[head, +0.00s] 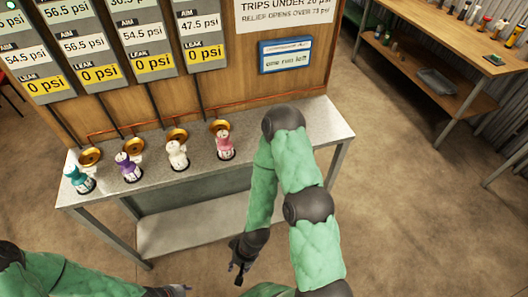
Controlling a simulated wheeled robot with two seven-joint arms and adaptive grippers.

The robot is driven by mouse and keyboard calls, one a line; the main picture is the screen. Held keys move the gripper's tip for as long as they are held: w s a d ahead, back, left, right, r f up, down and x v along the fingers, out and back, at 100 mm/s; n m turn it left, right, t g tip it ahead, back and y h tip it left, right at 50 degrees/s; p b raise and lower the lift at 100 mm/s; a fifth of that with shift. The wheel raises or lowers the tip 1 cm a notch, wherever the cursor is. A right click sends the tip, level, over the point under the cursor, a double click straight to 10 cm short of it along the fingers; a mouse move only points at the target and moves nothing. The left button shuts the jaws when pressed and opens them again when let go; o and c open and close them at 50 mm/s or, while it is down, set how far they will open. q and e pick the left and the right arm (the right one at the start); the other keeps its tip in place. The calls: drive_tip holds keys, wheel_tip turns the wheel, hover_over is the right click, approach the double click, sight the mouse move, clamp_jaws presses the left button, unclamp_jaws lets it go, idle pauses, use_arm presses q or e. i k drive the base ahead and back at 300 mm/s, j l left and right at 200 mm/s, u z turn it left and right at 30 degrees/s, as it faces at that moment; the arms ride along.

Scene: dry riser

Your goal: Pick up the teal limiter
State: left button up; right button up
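The teal limiter (79,180) is a small white and teal fitting standing at the left end of the grey bench (215,177), in front of a brass disc. My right gripper (238,274) hangs low in front of the bench, well to the right of the limiter and apart from it. Its fingers are small and dark, and I cannot tell how far apart they are. My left gripper (176,291) is at the bottom edge, partly cut off, below and to the right of the limiter. Neither gripper touches the limiter.
A purple limiter (129,170), a white limiter (177,155) and a pink limiter (224,144) stand along the bench, each by a brass disc. A panel with gauges (118,33) rises behind. A wooden shelf unit (445,80) with several items stands right. Open floor lies between.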

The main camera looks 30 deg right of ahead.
sight(81, 180)
drive_tip(key=z, duration=0.75)
drive_tip(key=k+j+u, duration=0.15)
drive_tip(key=u, duration=1.05)
